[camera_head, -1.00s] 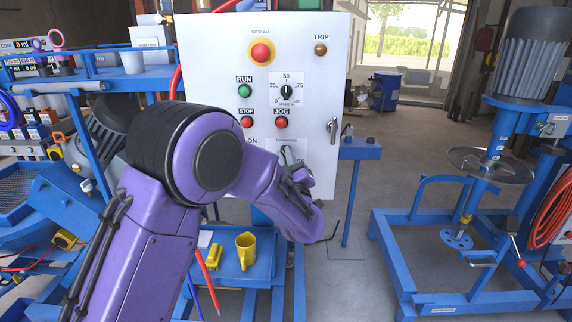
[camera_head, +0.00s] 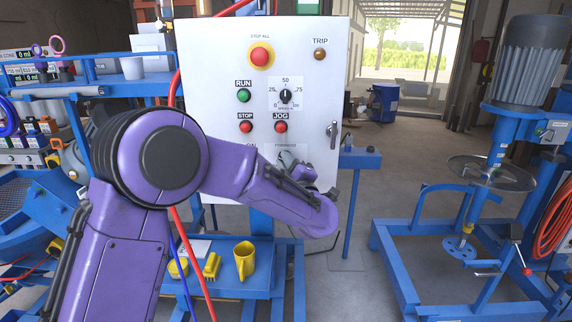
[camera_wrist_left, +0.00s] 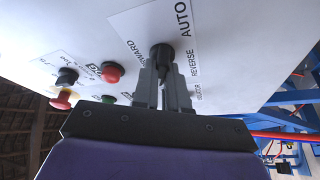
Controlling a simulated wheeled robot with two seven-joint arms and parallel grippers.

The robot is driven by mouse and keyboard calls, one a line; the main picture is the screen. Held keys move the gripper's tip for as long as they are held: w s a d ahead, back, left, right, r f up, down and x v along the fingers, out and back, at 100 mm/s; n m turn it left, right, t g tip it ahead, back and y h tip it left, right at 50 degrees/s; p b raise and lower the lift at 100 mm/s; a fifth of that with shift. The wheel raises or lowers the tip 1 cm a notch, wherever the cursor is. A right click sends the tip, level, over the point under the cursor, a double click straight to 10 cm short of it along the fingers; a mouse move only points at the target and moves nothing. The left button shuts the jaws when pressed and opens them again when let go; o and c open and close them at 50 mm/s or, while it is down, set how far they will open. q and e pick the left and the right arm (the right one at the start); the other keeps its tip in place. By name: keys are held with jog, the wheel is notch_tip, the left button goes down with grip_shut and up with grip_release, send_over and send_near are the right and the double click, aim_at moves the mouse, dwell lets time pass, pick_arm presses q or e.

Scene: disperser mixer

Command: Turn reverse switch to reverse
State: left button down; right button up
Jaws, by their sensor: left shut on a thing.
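The reverse switch (camera_wrist_left: 161,52) is a black knob on a white plate lettered FORWARD, AUTO and REVERSE. It sits between the fingertips of my left gripper (camera_wrist_left: 162,80), which is shut on it in the left wrist view. Which mark the knob points to is hard to tell, as the fingers cover part of it. In the head view the white control panel (camera_head: 220,75) stands ahead, and my left gripper is at its lower part, mostly hidden by my purple forearm. The FORWARD plate (camera_head: 283,147) is partly visible above it. My right gripper is not in view.
Above the switch are the red stop-all button (camera_head: 260,56), green RUN button (camera_head: 243,96), red STOP button (camera_head: 245,126), red JOG button (camera_head: 280,127) and speed dial (camera_head: 285,96). The mixer (camera_head: 488,170) stands at right.

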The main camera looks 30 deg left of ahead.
pick_arm(q)
jog(key=shift+r, duration=0.35)
jog(key=c, duration=1.2)
grip_release()
jog(key=shift+o, duration=0.2)
jog(key=shift+a+f, duration=0.1)
jog(key=shift+f, duration=0.15)
jog(key=shift+w+f, duration=0.1)
jog(key=b+v, duration=0.3)
jog(key=v, duration=0.7)
jog(key=shift+d+b, duration=0.25)
jog(key=shift+b, duration=0.05)
